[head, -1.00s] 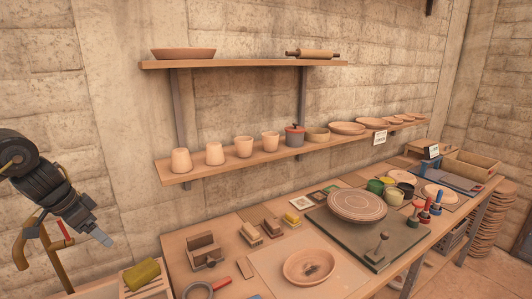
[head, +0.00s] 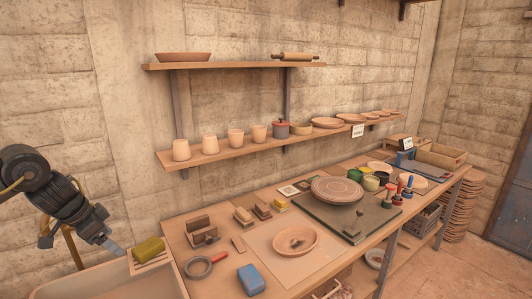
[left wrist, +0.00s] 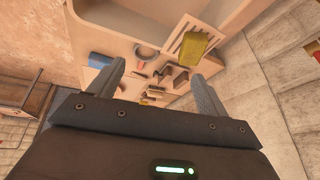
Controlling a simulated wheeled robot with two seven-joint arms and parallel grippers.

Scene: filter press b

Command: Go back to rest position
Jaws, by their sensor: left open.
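My left arm comes in from the left in the head view, and its gripper (head: 115,248) hangs in the air near the left end of the workbench (head: 183,235). In the left wrist view the two fingers of the left gripper (left wrist: 158,85) stand wide apart with nothing between them. The bench and its objects lie well beyond the fingertips. My right gripper does not show in either view.
A yellow-green sponge (head: 149,248) lies on a slatted rack beside a basin (head: 105,283), close to my left gripper. A magnifier-like ring (head: 197,268), blue block (head: 251,280), terracotta bowl (head: 296,241) and round disc (head: 337,190) lie on the bench. Shelves (head: 235,66) hang behind.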

